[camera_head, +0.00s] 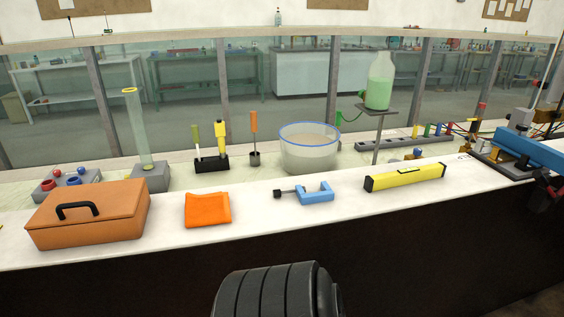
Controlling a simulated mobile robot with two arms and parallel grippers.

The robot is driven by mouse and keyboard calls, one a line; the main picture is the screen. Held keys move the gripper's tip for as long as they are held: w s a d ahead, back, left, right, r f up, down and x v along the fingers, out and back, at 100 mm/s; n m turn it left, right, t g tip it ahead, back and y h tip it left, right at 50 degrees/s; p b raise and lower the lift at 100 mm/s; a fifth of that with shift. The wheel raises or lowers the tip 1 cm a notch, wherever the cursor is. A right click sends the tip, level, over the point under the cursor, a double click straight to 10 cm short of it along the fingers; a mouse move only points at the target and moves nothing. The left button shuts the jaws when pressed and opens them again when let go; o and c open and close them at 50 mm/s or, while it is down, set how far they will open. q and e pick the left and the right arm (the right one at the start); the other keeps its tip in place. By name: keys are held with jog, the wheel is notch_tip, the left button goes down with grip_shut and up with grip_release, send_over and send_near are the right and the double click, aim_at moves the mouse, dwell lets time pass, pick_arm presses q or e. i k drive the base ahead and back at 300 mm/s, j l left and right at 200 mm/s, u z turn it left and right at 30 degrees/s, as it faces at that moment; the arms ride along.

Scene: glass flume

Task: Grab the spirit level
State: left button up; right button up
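The spirit level (405,178) is a yellow bar with black ends. It lies on the white counter (345,207), right of centre, angled slightly with its right end farther back. Nothing covers it and nothing touches it from above. Neither of my grippers can be made out in the head view. A dark ribbed cylinder, which seems to be part of my own body, shows at the bottom centre, well in front of the counter.
A blue clamp (313,193) lies left of the level, with an orange cloth (207,209) and an orange toolbox (88,213) farther left. Behind stand a clear tub (309,150) and a bottle (380,82) on a stand. A blue-beamed apparatus (530,150) is at right.

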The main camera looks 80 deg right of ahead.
aim_at(409, 175)
jog(key=z, duration=3.6)
jog(key=j+z, duration=0.35)
jog(key=i+j+z, duration=0.1)
jog(key=j+z, duration=0.65)
